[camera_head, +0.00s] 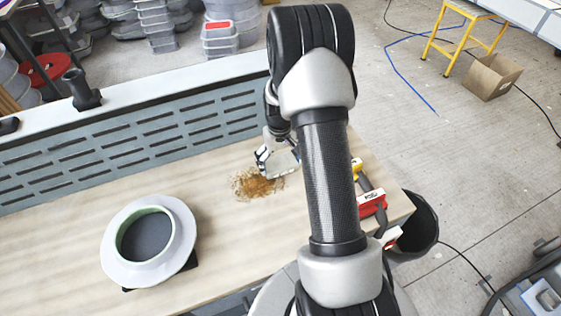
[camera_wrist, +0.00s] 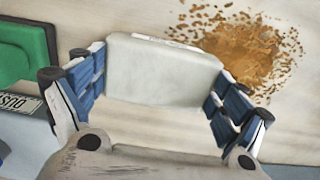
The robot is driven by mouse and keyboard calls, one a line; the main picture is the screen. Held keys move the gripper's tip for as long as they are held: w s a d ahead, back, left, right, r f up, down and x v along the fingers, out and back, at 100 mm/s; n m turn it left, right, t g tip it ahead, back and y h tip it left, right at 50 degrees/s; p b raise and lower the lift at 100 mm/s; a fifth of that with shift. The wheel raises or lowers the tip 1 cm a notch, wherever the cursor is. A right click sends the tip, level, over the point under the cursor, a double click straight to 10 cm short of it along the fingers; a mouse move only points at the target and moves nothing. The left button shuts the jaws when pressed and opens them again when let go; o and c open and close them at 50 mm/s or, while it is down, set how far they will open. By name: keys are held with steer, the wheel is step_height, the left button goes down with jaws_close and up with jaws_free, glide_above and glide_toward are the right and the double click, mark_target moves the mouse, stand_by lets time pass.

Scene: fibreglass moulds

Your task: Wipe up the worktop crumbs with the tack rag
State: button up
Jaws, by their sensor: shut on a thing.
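The crumbs (camera_head: 252,186) are a brown scatter on the pale wooden worktop (camera_head: 60,250), near the slotted back panel. In the wrist view the crumbs (camera_wrist: 245,48) lie at the upper right, dense in the middle and loose at the edges. My gripper (camera_head: 268,160) is over the worktop beside the crumbs, partly hidden by my arm. In the wrist view my gripper (camera_wrist: 155,95) is shut on the tack rag (camera_wrist: 160,68), a pale, folded pad between the blue-padded fingers. The rag's right end borders the crumbs; I cannot tell whether it touches the worktop.
A white flanged ring mould (camera_head: 115,258) stands at the left of the worktop. Red items (camera_head: 372,202) lie by the right edge, partly behind my arm, with a black bin (camera_head: 418,225) beyond. A green object (camera_wrist: 22,50) is left of my gripper. Bare worktop lies between mould and crumbs.

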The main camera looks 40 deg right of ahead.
steer(key=r, duration=0.1)
steer(key=r+p, duration=0.1)
steer(key=r, duration=0.1)
steer(key=shift+a+r+p, duration=0.25)
steer(key=shift+a+p, duration=0.05)
steer(key=shift+d+r+p, duration=0.1)
steer(key=shift+r+p, duration=1.2)
steer(key=shift+r, duration=0.7)
